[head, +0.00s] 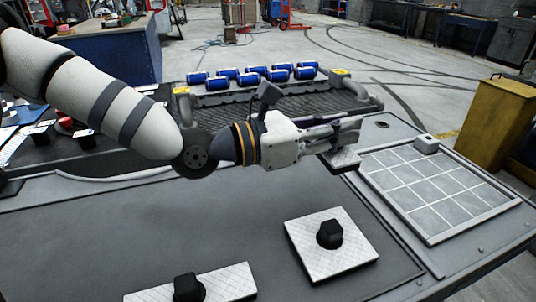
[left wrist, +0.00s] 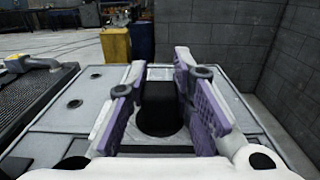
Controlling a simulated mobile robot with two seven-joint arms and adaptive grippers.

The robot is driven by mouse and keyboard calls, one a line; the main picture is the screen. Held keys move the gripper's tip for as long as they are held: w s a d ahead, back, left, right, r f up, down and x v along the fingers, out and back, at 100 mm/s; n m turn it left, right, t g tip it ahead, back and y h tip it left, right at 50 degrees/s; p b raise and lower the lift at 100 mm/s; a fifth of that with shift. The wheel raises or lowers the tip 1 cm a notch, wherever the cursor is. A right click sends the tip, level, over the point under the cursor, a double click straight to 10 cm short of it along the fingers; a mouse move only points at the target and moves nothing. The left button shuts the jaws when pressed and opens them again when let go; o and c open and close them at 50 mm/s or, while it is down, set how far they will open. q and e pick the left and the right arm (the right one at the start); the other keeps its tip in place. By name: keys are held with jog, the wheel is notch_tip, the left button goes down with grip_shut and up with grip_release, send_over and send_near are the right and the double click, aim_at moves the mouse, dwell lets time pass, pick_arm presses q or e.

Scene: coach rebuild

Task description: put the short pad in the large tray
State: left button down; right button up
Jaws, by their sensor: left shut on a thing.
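My left gripper (head: 350,128) reaches in from the left over the bench. In the left wrist view its fingers (left wrist: 158,98) are closed around a black knob (left wrist: 158,110). The knob belongs to a small pale pad, taken as the short pad (head: 345,161), held under the fingertips in the head view; the fingers partly hide it. A light gridded tray with a raised rim, taken as the large tray (head: 478,224), lies just right of the held pad. I cannot tell whether the pad touches the bench or tray edge. My right gripper is not in view.
On the dark mat (head: 110,235) stand a square pad with a black knob (head: 311,259) and a longer one (head: 228,284), partly cut off. Behind the arm is a ribbed bed (head: 300,103) with several blue cylinders (head: 251,77). A yellow bin (head: 494,120) stands beyond the bench.

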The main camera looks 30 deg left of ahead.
pick_arm(q)
jog(key=a+f, duration=0.2)
jog(key=a, duration=0.1)
jog(key=a+f+b, duration=0.1)
jog(key=a+f, duration=0.1)
jog(key=f, duration=0.1)
jog(key=w+a+f, duration=0.1)
jog(key=a+f, duration=0.1)
jog(key=a, duration=0.1)
jog(key=shift+a+f, duration=0.2)
jog(key=shift+a, duration=0.15)
jog(key=shift+a+f+b, duration=0.25)
jog(key=shift+f+b, duration=0.15)
jog(key=shift+f, duration=0.65)
jog(key=shift+a+f+b, duration=0.2)
jog(key=shift+f+b, duration=0.15)
jog(key=shift+f, duration=0.7)
jog(key=c, duration=1.4)
grip_release()
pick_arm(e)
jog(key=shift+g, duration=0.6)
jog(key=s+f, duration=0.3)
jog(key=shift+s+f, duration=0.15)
